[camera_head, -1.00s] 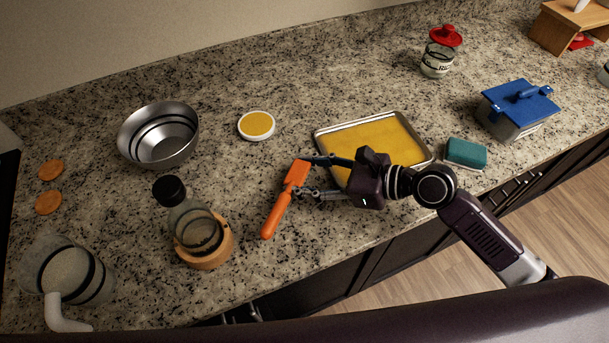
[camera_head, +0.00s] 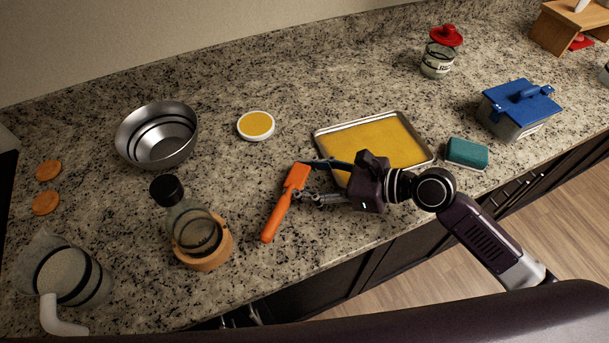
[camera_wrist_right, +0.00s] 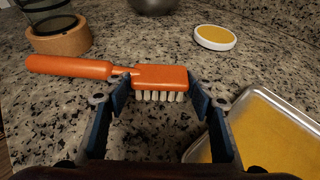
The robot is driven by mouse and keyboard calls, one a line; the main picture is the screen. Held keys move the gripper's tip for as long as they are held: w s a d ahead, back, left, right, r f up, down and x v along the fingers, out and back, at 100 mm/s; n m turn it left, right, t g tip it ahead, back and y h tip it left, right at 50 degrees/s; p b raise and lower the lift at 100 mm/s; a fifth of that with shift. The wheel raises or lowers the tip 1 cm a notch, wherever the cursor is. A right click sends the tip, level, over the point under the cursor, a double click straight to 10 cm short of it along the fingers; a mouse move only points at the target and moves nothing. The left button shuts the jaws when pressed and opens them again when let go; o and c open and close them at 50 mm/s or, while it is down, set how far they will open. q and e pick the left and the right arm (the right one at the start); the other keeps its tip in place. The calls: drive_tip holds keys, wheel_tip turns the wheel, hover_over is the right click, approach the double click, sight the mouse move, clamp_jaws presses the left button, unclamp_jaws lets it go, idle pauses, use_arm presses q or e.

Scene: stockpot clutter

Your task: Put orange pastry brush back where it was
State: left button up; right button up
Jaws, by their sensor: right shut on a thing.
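The orange pastry brush (camera_head: 275,217) is held by its head end in my right gripper (camera_head: 300,179). Its handle points toward the front edge of the counter. In the right wrist view the brush (camera_wrist_right: 70,66) lies across the picture, handle to the left, with pale bristles toward the camera. The fingers of my right gripper (camera_wrist_right: 158,82) sit at either end of the brush head. I cannot tell whether the brush touches the counter. My left gripper is not in view.
A metal tray (camera_head: 318,136) with a yellow inside lies beside the gripper. A bottle (camera_head: 184,215) in a wooden ring (camera_head: 222,256) stands left of the brush. A metal bowl (camera_head: 130,125), yellow-topped dish (camera_head: 257,124) and green sponge (camera_head: 467,153) stand around. Bare counter surrounds the brush.

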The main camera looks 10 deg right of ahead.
drive_tip(key=shift+f, duration=0.3)
drive_tip(key=o, duration=1.4)
drive_tip(key=shift+c, duration=0.2)
drive_tip(key=shift+d, duration=0.1)
drive_tip(key=v, duration=1)
drive_tip(key=shift+s+d, duration=0.25)
drive_tip(key=shift+d, duration=0.05)
drive_tip(key=shift+s+d+r, duration=0.25)
drive_tip(key=shift+d+r, duration=0.05)
drive_tip(key=shift+d, duration=0.15)
